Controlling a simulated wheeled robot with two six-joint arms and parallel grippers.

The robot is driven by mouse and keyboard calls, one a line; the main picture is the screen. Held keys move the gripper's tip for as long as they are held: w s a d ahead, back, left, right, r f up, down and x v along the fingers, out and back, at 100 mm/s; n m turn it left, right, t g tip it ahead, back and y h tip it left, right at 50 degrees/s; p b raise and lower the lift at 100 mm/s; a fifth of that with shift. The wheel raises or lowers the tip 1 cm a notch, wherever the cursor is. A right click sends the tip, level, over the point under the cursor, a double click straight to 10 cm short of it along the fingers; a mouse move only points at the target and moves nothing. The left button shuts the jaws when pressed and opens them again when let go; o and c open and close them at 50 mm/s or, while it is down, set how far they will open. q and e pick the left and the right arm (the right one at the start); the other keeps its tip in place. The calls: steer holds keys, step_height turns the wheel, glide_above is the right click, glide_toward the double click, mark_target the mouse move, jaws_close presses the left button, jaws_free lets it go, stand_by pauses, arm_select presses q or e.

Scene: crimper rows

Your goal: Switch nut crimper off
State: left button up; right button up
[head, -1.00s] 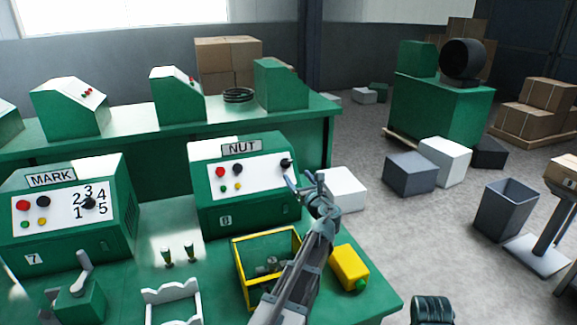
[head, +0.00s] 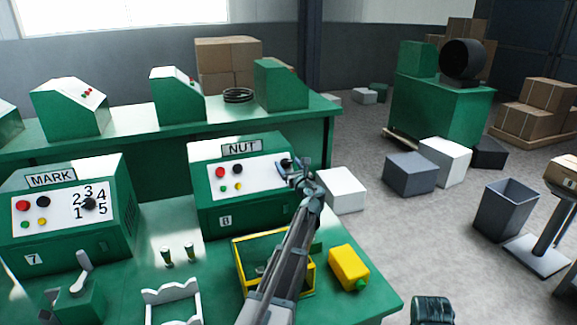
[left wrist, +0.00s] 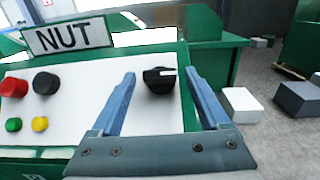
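The nut crimper (head: 215,205) is a green box with a NUT sign (head: 241,148) and a white sloped panel. The panel carries a red button (head: 220,172), a black button, a green one and a yellow one. In the left wrist view a black rotary knob (left wrist: 159,80) with a white mark pointing right sits on the panel's right side. My left gripper (head: 288,165) is at this knob. In the left wrist view its two blue fingers (left wrist: 160,88) stand apart, one on each side of the knob, with gaps visible.
The MARK crimper (head: 70,235) stands to the left on the same green bench. A yellow bin (head: 238,262) lies under my left arm, with a yellow container (head: 348,267) to its right. A white block (head: 343,190) is behind on the floor.

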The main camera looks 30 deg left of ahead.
arm_select(q)
jaws_close()
